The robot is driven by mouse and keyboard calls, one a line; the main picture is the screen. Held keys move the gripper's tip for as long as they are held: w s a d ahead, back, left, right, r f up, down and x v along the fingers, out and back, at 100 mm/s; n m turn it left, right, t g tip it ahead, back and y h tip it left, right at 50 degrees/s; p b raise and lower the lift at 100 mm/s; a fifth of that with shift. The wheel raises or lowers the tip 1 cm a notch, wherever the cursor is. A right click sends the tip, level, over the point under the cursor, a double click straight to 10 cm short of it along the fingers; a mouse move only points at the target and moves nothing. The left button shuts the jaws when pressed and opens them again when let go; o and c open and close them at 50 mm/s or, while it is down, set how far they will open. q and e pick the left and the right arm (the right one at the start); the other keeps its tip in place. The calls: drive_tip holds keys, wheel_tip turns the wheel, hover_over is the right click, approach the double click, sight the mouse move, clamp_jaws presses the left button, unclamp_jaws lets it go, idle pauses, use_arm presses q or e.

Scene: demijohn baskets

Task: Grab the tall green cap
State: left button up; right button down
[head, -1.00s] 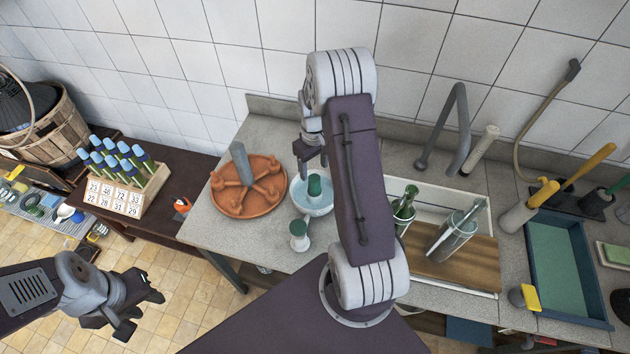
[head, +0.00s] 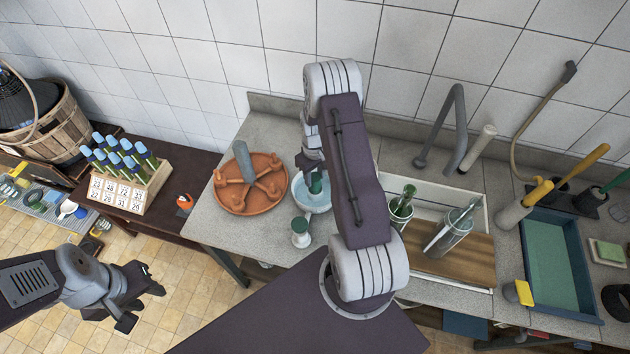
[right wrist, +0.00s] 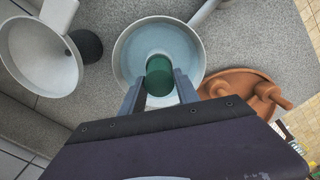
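The tall green cap (right wrist: 159,75) stands upright in a pale blue bowl (right wrist: 130,50). The bowl also shows in the head view (head: 325,201), where the cap (head: 316,184) is partly covered by my right gripper (head: 313,172). In the right wrist view, the fingers of my right gripper (right wrist: 159,88) are apart, one on each side of the cap, with small gaps visible. Whether a finger touches it, I cannot tell. My left gripper (head: 138,292) is open and empty, out over the floor at the left.
A terracotta rack (head: 245,198) with pegs stands left of the bowl. A white, green-topped piece (head: 300,240) stands in front of it. A metal funnel-like vessel (right wrist: 40,60) is beside the bowl in the wrist view. A blue tray (head: 555,260) is far right.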

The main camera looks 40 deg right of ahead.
sight(315, 176)
drive_tip(key=shift+d, duration=0.1)
drive_tip(key=shift+w+r, duration=0.1)
drive_tip(key=shift+r, duration=0.3)
wheel_tip(315, 176, up, 9)
drive_tip(key=shift+r+b, duration=0.1)
drive_tip(key=shift+b, duration=1.15)
